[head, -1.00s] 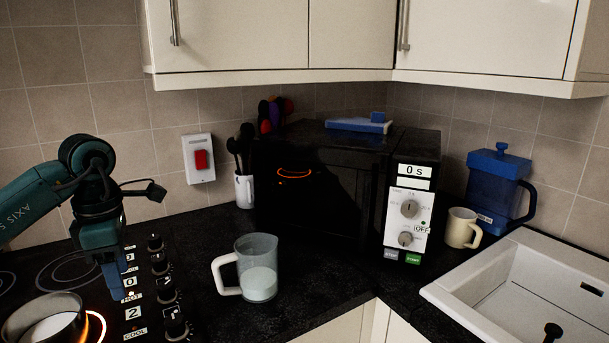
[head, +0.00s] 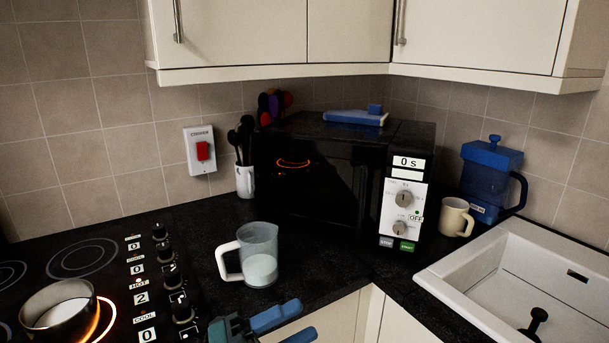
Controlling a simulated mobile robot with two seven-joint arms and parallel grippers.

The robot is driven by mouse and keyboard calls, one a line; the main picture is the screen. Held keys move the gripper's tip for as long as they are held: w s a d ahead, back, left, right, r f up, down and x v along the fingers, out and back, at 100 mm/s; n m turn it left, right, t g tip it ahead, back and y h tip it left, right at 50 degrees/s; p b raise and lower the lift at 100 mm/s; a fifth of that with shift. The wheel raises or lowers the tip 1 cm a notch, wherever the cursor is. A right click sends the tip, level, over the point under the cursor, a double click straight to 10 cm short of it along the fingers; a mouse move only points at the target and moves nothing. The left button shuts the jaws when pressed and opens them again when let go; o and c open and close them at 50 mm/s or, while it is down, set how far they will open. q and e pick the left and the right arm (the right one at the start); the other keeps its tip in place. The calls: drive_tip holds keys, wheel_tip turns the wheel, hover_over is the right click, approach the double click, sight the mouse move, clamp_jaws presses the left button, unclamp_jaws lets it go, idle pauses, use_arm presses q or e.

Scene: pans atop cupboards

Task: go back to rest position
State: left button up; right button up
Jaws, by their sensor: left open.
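My left gripper (head: 284,326) is at the bottom edge of the head view, in front of the counter edge. Its two blue fingers are spread apart with nothing between them. Most of the left arm is out of the picture. My right gripper is not in view.
A pan (head: 58,312) with pale contents sits on a glowing ring of the hob (head: 85,259). A measuring jug (head: 259,256) with white liquid stands on the dark counter. A microwave (head: 318,190), cream mug (head: 455,217), blue jug (head: 490,180) and white sink (head: 455,275) are further right.

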use_arm(q)
drive_tip(key=s+a+f+n+t+y, duration=0.1)
drive_tip(key=s+a+f+n+y, duration=0.3)
drive_tip(key=f+n, duration=0.4)
drive_tip(key=s+a+f+n+t+y, duration=0.1)
drive_tip(key=s+a+f+n+y, duration=0.3)
drive_tip(key=f+n+y, duration=0.3)
drive_tip(key=s+a+f+n+t+y+p, duration=0.1)
drive_tip(key=s+a+f+n+y, duration=0.3)
drive_tip(key=f+n, duration=0.6)
drive_tip(key=n+y, duration=0.2)
drive_tip(key=n, duration=0.2)
drive_tip(key=shift+s+a+n, duration=0.15)
drive_tip(key=shift+s+n, duration=0.05)
drive_tip(key=shift+n, duration=0.1)
drive_tip(key=shift+f, duration=0.1)
